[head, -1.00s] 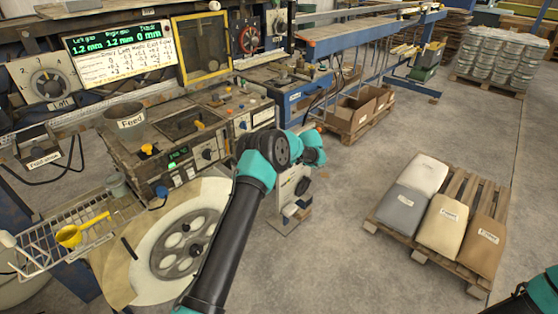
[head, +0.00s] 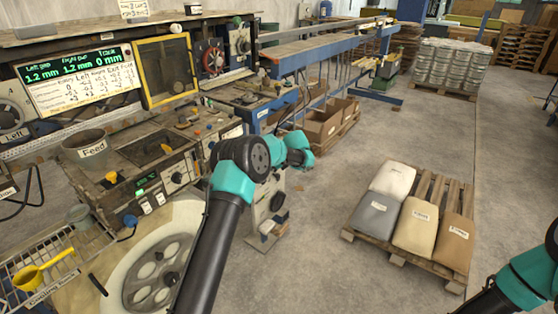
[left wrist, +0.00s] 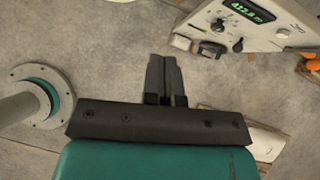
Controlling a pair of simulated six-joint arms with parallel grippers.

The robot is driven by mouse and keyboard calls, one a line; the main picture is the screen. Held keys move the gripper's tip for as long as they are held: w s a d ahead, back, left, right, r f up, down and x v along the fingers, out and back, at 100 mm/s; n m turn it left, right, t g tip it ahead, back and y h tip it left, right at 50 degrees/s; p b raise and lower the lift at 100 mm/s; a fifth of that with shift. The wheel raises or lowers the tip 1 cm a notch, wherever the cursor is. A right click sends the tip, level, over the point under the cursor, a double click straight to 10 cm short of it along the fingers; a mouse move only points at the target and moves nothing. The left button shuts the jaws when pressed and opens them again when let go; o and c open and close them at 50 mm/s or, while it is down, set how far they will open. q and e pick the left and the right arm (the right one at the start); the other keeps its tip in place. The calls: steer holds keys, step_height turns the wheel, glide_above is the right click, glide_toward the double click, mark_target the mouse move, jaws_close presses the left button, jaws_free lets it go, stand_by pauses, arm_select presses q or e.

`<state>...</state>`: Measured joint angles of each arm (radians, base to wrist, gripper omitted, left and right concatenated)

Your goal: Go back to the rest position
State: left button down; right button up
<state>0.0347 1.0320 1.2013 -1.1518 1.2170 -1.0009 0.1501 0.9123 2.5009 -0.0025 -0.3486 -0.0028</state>
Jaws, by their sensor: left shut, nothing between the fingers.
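My left arm rises from the bottom middle of the head view and bends at a teal and black joint. Its fingers cannot be made out there. In the left wrist view my left gripper (left wrist: 163,78) is shut and empty, its two dark fingers together above the grey floor. My right arm shows only in part at the lower right edge of the head view, with its gripper out of frame. The laminating machine's control panel (head: 150,185) stands left of my left arm.
A pallet (head: 447,270) with several sacks stands on the floor at right. A feed bucket (head: 88,150) and a wire rack (head: 60,262) with a yellow scoop (head: 42,268) are at left. A panel with a green display (left wrist: 248,25) is at upper right in the left wrist view.

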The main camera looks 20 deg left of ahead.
arm_select(q)
steer(key=s+d+f+n+g+h, duration=0.1)
steer(key=s+d+f+n+h, duration=0.25)
steer(key=s+d+f, duration=0.45)
steer(key=s+d+f+n+h, duration=0.3)
steer(key=s+d+f+h, duration=0.15)
steer(key=s+f, duration=0.7)
steer(key=s+d+f+n+h, duration=0.1)
steer(key=s+n, duration=0.5)
steer(key=s, duration=0.6)
steer(key=s+d+f+n+t+h, duration=0.1)
steer(key=s+d+n+h, duration=0.1)
steer(key=s+n, duration=0.5)
steer(key=s+d, duration=0.1)
steer(key=s, duration=0.5)
steer(key=shift+d+t+h, duration=0.2)
steer(key=shift+t+h, duration=0.1)
steer(key=shift+n, duration=0.25)
